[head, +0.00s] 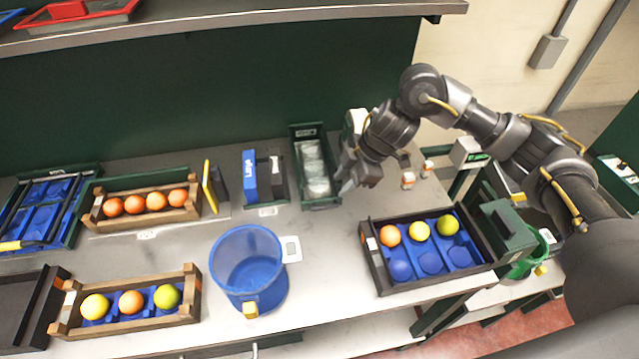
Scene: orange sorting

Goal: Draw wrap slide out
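A narrow dark green slide tray (321,202) stands at the back middle of the counter, its long side running front to back. Clear, pale wrap (316,165) in several bundles lies inside it. My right gripper (345,181) is at the tray's right side, near its front end, pointing down and left. I cannot tell whether its fingers touch the tray or how far apart they are. My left gripper is not in view.
A dark crate (372,272) with blue cups and three fruits stands to the right. A blue bucket (248,270) is front middle. Wooden crates (190,318) of fruit stand left. Small white bottles (408,181) stand right of my gripper. Counter in front of the tray is clear.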

